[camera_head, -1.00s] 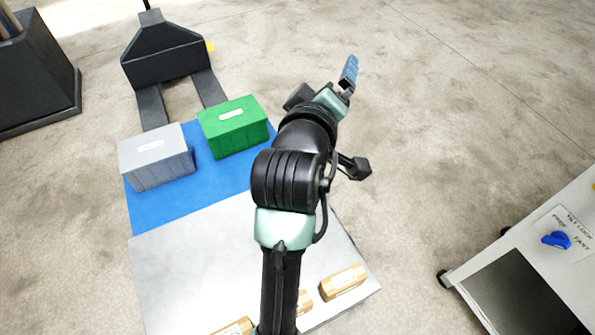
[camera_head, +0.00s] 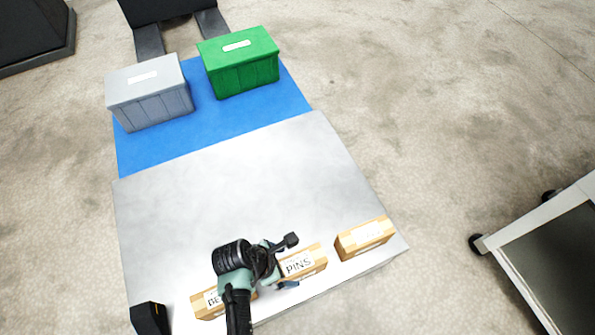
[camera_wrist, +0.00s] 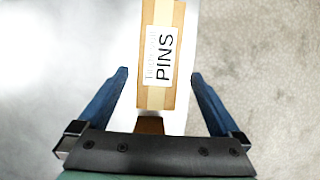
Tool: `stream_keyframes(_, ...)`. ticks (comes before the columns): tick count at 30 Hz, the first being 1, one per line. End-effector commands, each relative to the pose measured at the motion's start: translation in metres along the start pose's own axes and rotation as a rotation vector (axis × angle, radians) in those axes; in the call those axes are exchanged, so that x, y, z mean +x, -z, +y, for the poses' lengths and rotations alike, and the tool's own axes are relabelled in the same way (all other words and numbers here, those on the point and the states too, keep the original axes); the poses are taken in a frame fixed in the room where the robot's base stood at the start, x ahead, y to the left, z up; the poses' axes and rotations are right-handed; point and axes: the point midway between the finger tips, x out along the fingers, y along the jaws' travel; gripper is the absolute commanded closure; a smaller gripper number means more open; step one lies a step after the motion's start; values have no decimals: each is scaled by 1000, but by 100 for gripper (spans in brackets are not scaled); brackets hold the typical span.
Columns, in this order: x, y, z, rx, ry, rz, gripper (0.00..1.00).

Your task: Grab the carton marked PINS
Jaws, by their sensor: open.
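The PINS carton (camera_head: 301,262) is a small brown box with a white label, lying near the front edge of the grey table top (camera_head: 235,185). In the wrist view the PINS carton (camera_wrist: 158,95) lies ahead of and between the two blue fingers. My gripper (camera_wrist: 158,75) is open and empty, with a finger on each side of the carton's near end and a gap on both sides. In the head view my arm partly hides the carton's left end, and my gripper (camera_head: 290,284) is hard to make out beside it.
A second carton (camera_head: 365,238) lies to the right and another (camera_head: 208,303), partly hidden by my arm, to the left. A grey bin (camera_head: 150,95) and a green bin (camera_head: 240,65) stand on the blue area behind. The table's middle is clear.

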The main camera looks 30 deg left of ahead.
Motion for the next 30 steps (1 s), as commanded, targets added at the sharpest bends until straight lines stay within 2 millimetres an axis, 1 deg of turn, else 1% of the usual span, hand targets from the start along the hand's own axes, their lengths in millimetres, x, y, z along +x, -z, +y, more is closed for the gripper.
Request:
stream_keyframes(1,17,2,0,1,0,0,0)
stream_keyframes(3,29,2,0,2,0,1,0)
stream_keyframes(6,41,1,1,3,-2,0,0)
stream_keyframes(9,47,0,1,3,-2,1,0)
stream_keyframes(14,51,-1,2,4,-4,0,0)
stream_keyframes(17,60,-2,2,5,-4,0,0)
stream_keyframes(25,94,-6,2,5,-2,1,0)
stream_keyframes(27,99,-6,2,4,-3,0,0)
stream_keyframes(30,100,-8,2,4,-5,0,0)
